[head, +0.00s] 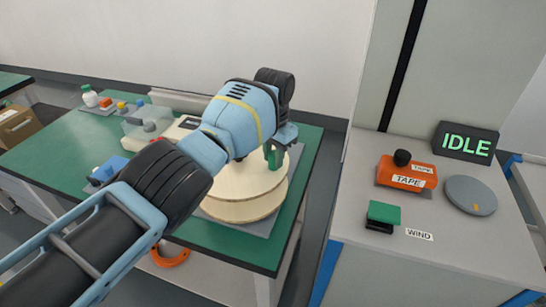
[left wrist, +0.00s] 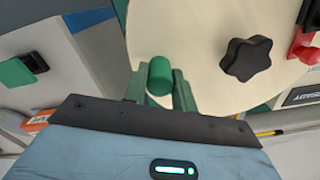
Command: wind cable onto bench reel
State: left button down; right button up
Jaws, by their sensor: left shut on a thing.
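The bench reel (head: 247,199) is a pale wooden disc pair on a grey base, on the green bench. My left gripper (head: 272,155) reaches over the reel's upper right side. In the left wrist view my left gripper (left wrist: 160,88) is shut on a green cylindrical handle (left wrist: 160,76) on the reel face. A black star knob (left wrist: 247,58) sits on the reel's face (left wrist: 200,30), apart from the gripper. My arm hides part of the reel in the head view. I cannot make out any cable on the reel. My right gripper is not in view.
A grey cabinet at the right carries an orange tape unit (head: 407,173), a green WIND button (head: 384,212), a grey disc (head: 471,195) and an IDLE display (head: 466,142). Small items and a clear box (head: 147,123) stand at the bench's left. An orange coil (head: 171,257) lies below.

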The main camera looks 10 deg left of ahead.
pick_arm(q)
jog(key=shift+w+d+n, duration=0.1)
jog(key=shift+w+n, duration=0.4)
jog(key=shift+n, duration=0.1)
jog(key=shift+b, duration=0.3)
jog(key=c, duration=1.1)
grip_release()
jog(key=shift+c, duration=0.2)
jog(key=shift+r, duration=0.1)
jog(key=shift+r, duration=3.85)
